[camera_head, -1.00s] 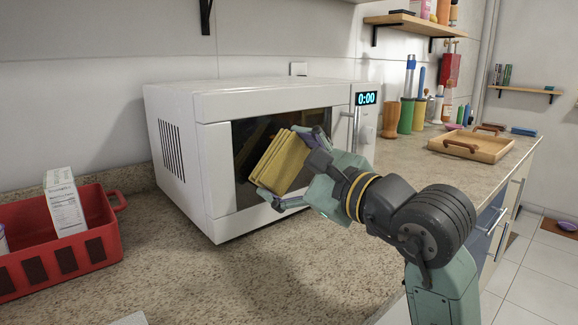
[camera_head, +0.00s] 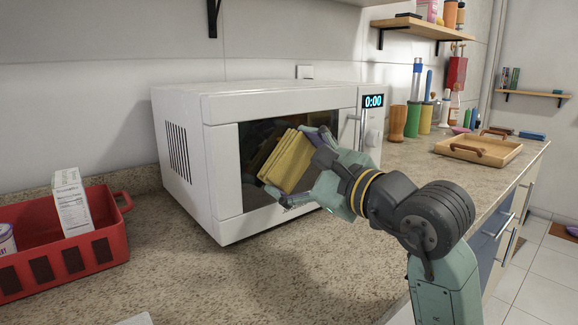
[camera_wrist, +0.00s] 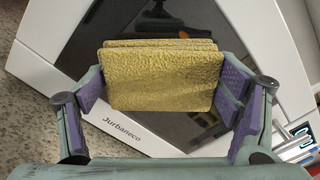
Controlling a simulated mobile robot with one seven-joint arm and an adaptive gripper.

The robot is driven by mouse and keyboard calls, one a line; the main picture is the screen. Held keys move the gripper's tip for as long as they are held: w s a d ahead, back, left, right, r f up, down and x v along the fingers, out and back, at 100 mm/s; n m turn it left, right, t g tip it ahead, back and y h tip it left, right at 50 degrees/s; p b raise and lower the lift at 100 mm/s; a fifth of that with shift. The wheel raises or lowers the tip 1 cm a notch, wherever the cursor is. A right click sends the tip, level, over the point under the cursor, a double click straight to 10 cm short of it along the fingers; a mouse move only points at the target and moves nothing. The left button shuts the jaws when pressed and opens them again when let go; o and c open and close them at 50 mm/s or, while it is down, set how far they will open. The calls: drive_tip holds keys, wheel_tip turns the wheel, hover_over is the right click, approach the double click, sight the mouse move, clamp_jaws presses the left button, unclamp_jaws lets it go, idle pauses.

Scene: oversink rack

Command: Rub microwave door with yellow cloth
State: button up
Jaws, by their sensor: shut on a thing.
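The white microwave (camera_head: 222,106) stands on the counter with its dark door window (camera_head: 256,140) facing front right. Its door is closed, and the display reads 0:00. The folded yellow cloth (camera_head: 286,160) is held in front of the window, close to the glass; I cannot tell whether it touches. My gripper (camera_head: 306,166) is shut on the cloth. In the wrist view the cloth (camera_wrist: 162,82) sits between the purple-padded fingers and covers part of the door (camera_wrist: 225,30). The lettering "Jurbaneco" shows below the window.
A red basket (camera_head: 110,238) with a white carton (camera_head: 72,203) stands at the left. A wooden tray (camera_head: 480,163) and several bottles and cups are on the counter at the right. A wall shelf (camera_head: 430,29) hangs above. The counter in front of the microwave is clear.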

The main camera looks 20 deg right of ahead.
drive_tip(key=shift+w+d, duration=0.2)
drive_tip(key=shift+d, duration=0.45)
drive_tip(key=shift+w+d, duration=0.2)
drive_tip(key=shift+d, duration=0.45)
drive_tip(key=shift+w+b, duration=0.15)
drive_tip(key=shift+b, duration=0.15)
drive_tip(key=shift+s+a+b, duration=0.25)
drive_tip(key=shift+s+a, duration=0.05)
drive_tip(key=shift+a, duration=0.75)
drive_tip(key=shift+s+a+b, duration=0.25)
drive_tip(key=shift+a, duration=0.75)
drive_tip(key=shift+b+v, duration=0.55)
drive_tip(key=shift+v, duration=2.5)
drive_tip(key=shift+d, duration=0.1)
drive_tip(key=v, duration=0.3)
